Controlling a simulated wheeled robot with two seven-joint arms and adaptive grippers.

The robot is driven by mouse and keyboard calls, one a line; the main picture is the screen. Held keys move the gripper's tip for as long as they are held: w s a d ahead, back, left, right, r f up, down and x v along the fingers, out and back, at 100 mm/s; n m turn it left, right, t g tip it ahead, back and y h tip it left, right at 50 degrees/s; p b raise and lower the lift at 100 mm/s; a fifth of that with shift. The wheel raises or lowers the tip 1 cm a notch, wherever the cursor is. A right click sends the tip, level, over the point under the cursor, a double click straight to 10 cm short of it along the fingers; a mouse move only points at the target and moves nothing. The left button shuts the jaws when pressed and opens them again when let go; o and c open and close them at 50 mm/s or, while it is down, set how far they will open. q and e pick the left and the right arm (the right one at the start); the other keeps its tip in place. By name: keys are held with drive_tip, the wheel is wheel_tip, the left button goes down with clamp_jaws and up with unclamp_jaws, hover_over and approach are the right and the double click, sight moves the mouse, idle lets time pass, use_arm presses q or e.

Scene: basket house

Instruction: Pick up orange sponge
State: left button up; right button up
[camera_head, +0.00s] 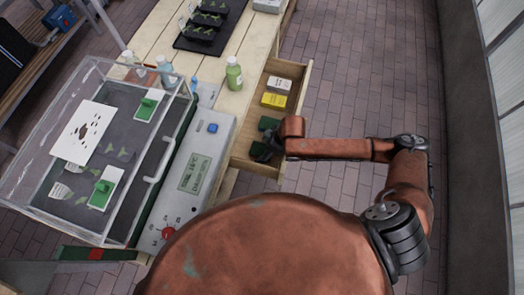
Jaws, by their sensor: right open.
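I do not see an orange sponge in the head view. An open wooden drawer (303,83) sticks out from the right side of the bench. In it lie a white box (279,84), a yellow box (274,100) and a dark green item (268,123). My right gripper (262,151) is over the near end of the drawer, just below the green item. It is small and dark here, and its jaws are open. My arm and gripper hide part of the drawer's near end. My left gripper is not in view.
A clear case (45,150) with cards and green-handled tools fills the left. A control panel (190,177) with a red knob stands beside it. A green bottle (234,74) stands on the wooden bench (160,30) by the drawer. The brick floor (350,60) at right is clear.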

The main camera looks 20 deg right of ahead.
sight(263, 150)
drive_tip(key=shift+f, duration=0.1)
drive_tip(key=shift+c, duration=0.2)
drive_tip(key=c, duration=0.8)
drive_tip(key=shift+o, duration=0.2)
drive_tip(key=shift+b, duration=0.4)
wheel_tip(263, 150, up, 11)
drive_tip(key=p, duration=0.3)
drive_tip(key=shift+f, duration=0.2)
drive_tip(key=shift+o, duration=0.3)
